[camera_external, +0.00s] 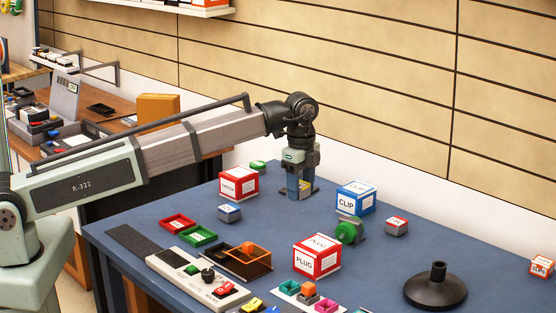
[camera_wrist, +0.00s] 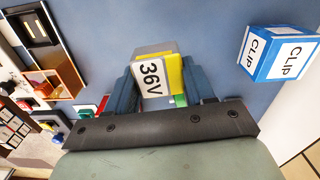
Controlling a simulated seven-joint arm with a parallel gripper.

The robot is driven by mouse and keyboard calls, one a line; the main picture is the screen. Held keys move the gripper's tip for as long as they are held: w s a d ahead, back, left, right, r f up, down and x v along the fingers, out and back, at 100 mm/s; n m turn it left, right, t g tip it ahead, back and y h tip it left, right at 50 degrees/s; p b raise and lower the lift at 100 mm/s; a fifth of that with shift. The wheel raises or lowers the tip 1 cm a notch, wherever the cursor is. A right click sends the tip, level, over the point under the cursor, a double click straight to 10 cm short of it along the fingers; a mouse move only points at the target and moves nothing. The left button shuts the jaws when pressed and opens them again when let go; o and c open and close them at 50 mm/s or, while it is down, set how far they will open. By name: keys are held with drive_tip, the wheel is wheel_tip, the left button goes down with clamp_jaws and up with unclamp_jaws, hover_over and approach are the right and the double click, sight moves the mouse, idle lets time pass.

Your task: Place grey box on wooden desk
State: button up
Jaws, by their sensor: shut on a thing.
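A small grey box (camera_wrist: 153,49) with a yellow face and a white "36V" label sits between my fingers in the wrist view. My gripper (camera_external: 300,190) points down and is shut on this box, low over the back of the blue table. In the external view only a yellow patch of the box (camera_external: 305,187) shows between the fingers. I cannot tell whether it touches the table. The wooden desk (camera_external: 93,97) stands at the back left, behind my arm, and is partly hidden by it.
The blue table (camera_external: 280,220) holds a red-and-white box (camera_external: 239,183) left of my gripper and a blue CLIP box (camera_external: 356,198) right of it. Small grey boxes (camera_external: 229,213) (camera_external: 397,227) stand nearby. The desk carries trays, a grey device (camera_external: 65,98) and an orange-brown block (camera_external: 158,107).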

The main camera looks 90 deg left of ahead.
drive_tip(key=s+a+n, duration=0.3)
drive_tip(key=s+a, duration=0.9)
drive_tip(key=a, duration=0.6)
drive_tip(key=s+a+n, duration=0.4)
drive_tip(key=s+a, duration=0.9)
drive_tip(key=a, duration=0.6)
drive_tip(key=s+a+n, duration=0.3)
drive_tip(key=s+a, duration=0.9)
drive_tip(key=a, duration=0.6)
drive_tip(key=w+a+n, duration=0.1)
drive_tip(key=a+n, duration=0.5)
drive_tip(key=a, duration=0.2)
drive_tip(key=shift+a+n, duration=0.15)
drive_tip(key=shift+n, duration=0.15)
drive_tip(key=shift+w+r, duration=0.1)
drive_tip(key=shift+f, duration=5)
drive_tip(key=shift+f, duration=0.1)
